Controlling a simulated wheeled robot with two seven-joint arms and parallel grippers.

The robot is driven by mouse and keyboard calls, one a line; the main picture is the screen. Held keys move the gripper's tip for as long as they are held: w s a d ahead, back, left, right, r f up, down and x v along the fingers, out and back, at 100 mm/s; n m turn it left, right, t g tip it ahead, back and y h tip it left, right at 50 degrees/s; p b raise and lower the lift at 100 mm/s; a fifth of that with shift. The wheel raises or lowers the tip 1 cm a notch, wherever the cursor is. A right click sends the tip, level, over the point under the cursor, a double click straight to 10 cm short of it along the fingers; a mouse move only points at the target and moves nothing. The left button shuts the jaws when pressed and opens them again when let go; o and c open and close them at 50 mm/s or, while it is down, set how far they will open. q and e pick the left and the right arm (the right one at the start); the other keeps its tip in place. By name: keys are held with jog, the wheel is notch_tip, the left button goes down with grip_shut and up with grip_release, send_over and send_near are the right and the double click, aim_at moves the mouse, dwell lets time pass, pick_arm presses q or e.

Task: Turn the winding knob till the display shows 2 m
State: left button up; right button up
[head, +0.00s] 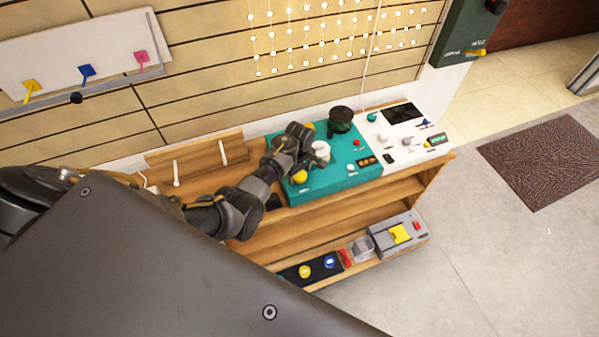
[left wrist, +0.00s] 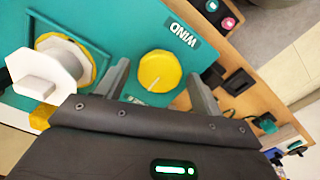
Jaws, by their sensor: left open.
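The round yellow winding knob (head: 300,177) sits at the front left of the teal panel (head: 345,163). In the left wrist view the knob (left wrist: 160,71) has a pale pointer line and lies beside the word WIND. My left gripper (head: 297,160) is just above the panel by the knob. In the left wrist view its two fingers (left wrist: 158,74) are apart, one on each side of the knob, with gaps showing. I cannot tell which small element is the length display, and no reading is legible. My right gripper is not in view.
A white hexagonal part (left wrist: 52,65) on a yellow disc stands close beside my left gripper. A dark green cylinder (head: 341,120) stands behind on the panel. A white panel (head: 402,130) with small controls adjoins it. The lower shelf holds a grey device (head: 398,236).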

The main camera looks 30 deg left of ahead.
pick_arm(q)
jog(key=c, duration=1)
